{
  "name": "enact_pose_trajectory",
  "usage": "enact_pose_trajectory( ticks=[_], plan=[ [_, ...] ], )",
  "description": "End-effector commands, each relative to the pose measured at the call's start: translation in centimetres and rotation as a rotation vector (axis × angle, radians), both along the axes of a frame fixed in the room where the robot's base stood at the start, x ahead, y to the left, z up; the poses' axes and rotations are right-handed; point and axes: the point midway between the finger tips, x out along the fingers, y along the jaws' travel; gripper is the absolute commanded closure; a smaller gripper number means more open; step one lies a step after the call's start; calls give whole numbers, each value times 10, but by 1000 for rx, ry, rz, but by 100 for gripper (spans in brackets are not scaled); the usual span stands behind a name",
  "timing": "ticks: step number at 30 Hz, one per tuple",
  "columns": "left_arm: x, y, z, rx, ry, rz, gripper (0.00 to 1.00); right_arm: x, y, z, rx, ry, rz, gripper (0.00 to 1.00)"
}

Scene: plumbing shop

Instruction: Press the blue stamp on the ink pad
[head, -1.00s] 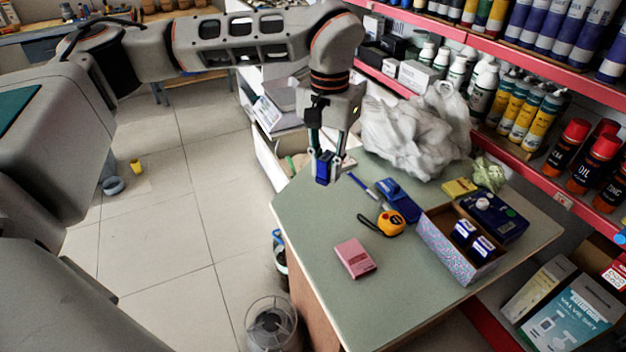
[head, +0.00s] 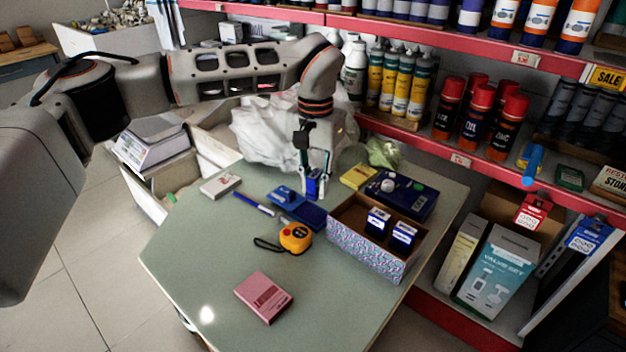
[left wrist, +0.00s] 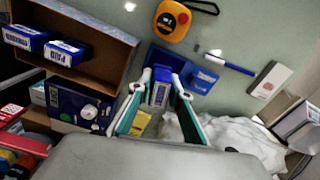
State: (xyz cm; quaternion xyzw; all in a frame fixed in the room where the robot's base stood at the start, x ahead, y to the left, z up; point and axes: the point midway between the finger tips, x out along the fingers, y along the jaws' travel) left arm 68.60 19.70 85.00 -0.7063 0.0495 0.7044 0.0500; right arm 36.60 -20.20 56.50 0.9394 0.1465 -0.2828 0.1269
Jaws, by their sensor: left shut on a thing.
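My left gripper (head: 314,188) is shut on the blue stamp (head: 313,182) and holds it upright, fingers pointing down. The stamp also shows between the fingers in the left wrist view (left wrist: 160,92). The ink pad (head: 308,216) lies open on the green table, a dark blue flat part with a brighter blue part beside it; it shows in the left wrist view too (left wrist: 160,58). The stamp is at the pad's far edge in the head view. I cannot tell whether they touch. The stamp's underside is hidden. My right gripper is in neither view.
A yellow tape measure (head: 295,237), blue marker (head: 254,204), pink box (head: 264,297) and white box (head: 220,185) lie around. A white plastic bag (head: 265,135) is behind.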

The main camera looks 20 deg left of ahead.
Motion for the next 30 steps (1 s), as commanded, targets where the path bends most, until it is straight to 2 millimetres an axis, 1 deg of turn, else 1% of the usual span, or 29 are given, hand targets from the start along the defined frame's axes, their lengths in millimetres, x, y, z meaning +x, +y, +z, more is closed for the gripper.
enact_pose_trajectory(
  ticks=[9,15,20,30],
  plan=[
    [-1,0,-35,-1,7,1,100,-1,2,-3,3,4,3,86],
    [-1,0,-49,-1,6,1,100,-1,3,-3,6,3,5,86],
    [-1,1,-53,0,4,2,100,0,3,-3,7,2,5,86],
    [-1,1,-53,0,1,2,100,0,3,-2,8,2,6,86]
  ],
)
